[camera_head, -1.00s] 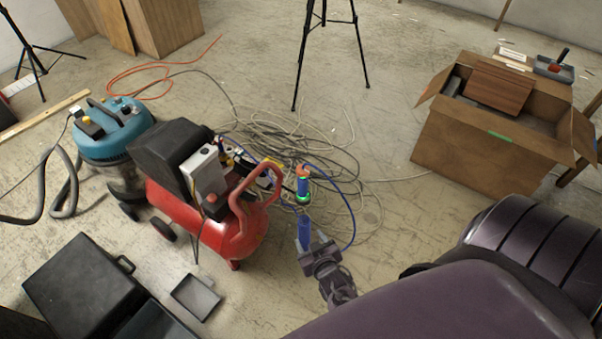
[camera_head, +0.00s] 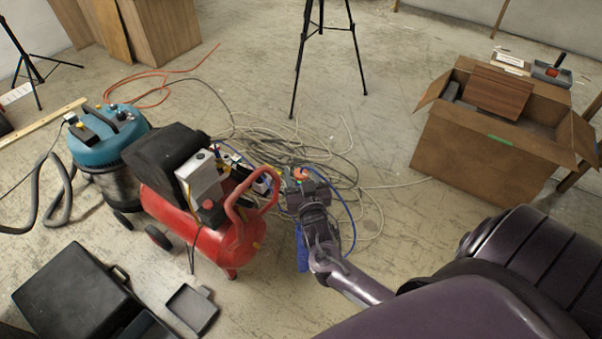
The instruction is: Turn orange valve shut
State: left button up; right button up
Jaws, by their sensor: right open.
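The orange valve (camera_head: 299,173) is a small round knob beside the red air compressor (camera_head: 205,240). Only its far part shows, just past the end of my right gripper (camera_head: 303,186). A blue upright part (camera_head: 302,252) shows below and behind my gripper; the stretch between it and the valve is hidden. My right gripper is open, with its fingers reaching to the near side of the valve. I cannot tell whether they touch it. My left gripper is not in view.
The compressor stands close on the left, and loose grey and blue hoses (camera_head: 352,215) lie around the valve. An open cardboard box (camera_head: 470,145) stands at the right. A tripod (camera_head: 322,30) stands behind. Bare floor lies between the hoses and the box.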

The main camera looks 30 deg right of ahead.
jog(key=shift+w, duration=0.15)
jog(key=c, duration=1)
jog(key=shift+o, duration=0.2)
